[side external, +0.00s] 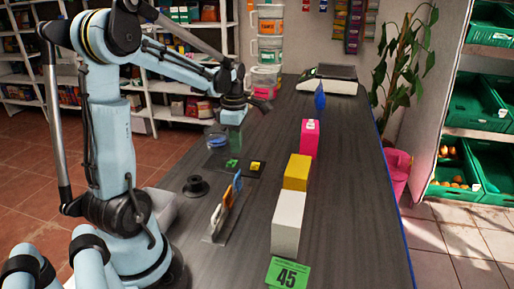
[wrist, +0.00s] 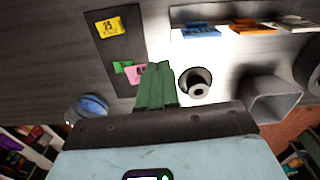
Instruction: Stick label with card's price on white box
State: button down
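The white box (side external: 287,223) stands upright near the front of the table in the side view. A green card (side external: 287,274) reading 45 is in front of it. A dark mat (wrist: 120,45) carries a yellow label (wrist: 109,27), a green label (wrist: 122,67) and a pink label (wrist: 136,73); the pink one is partly hidden by my fingers. The yellow label's number looks like 25, and the others are unreadable. My gripper (wrist: 158,69) is above the mat's edge, its green fingers together, with nothing visible between them.
A yellow box (side external: 297,172), a pink box (side external: 310,138) and a blue item (side external: 320,96) stand in a row behind the white box. A rack (side external: 211,237) of upright tags and a black round holder (side external: 195,187) are left of it. A scale (side external: 328,85) stands at the back.

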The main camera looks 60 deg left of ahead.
jog(key=w+d+r+m, duration=0.15)
jog(key=d+r, duration=0.25)
jog(key=d, duration=1)
notch_tip(320, 180, up, 3)
jog(key=m, duration=0.2)
send_over(289, 213)
jog(key=shift+d+f+n, duration=0.1)
jog(key=shift+n, duration=0.15)
jog(key=shift+f, duration=3)
jog(key=shift+f, duration=0.55)
jog(key=c, duration=0.9)
grip_release()
